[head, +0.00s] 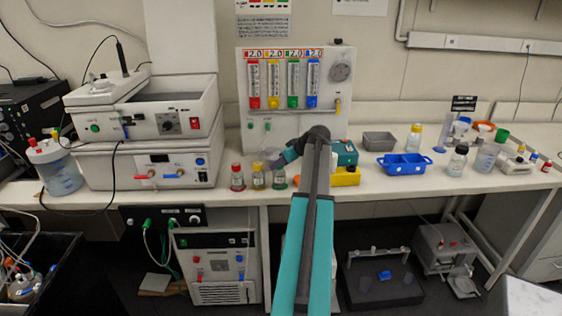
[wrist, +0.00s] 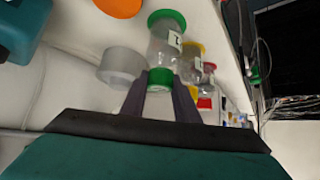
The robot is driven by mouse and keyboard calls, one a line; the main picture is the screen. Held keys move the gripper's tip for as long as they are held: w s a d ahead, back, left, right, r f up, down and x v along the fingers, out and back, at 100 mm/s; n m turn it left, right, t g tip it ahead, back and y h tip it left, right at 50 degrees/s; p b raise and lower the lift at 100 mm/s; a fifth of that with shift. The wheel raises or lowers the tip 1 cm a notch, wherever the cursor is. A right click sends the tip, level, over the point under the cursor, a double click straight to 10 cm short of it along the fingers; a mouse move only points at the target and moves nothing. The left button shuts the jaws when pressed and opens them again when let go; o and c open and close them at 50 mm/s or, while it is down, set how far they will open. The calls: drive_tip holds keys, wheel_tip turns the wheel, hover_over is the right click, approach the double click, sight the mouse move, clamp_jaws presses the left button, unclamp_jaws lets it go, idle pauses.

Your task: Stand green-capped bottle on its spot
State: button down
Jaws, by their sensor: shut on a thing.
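The green-capped bottle (wrist: 164,47) is clear with a white label. In the wrist view its green cap (wrist: 160,78) sits between the two dark fingers of my gripper (wrist: 160,97), which is shut on it. A green disc (wrist: 167,16) shows at the bottle's base; I cannot tell whether the bottle touches it. In the head view the bottle (head: 279,181) looks upright near the bench's front edge, below my gripper (head: 275,165), and its cap is mostly hidden. A yellow-capped bottle (head: 258,177) and a red-capped bottle (head: 237,178) stand in a row to its left.
A white bench (head: 350,191) carries everything. A panel with coloured flow tubes (head: 295,83) stands behind the bottles, and a white shaker unit (head: 150,165) to their left. A teal box (head: 344,153) and yellow block (head: 346,177) are close on the right, then a blue rack (head: 404,168).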

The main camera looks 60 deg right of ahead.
drive_tip(key=shift+f, duration=0.15)
drive_tip(key=c, duration=1.4)
unclamp_jaws()
drive_tip(key=b+v, duration=0.2)
drive_tip(key=v, duration=1)
drive_tip(key=shift+b, duration=0.4)
drive_tip(key=shift+s, duration=0.1)
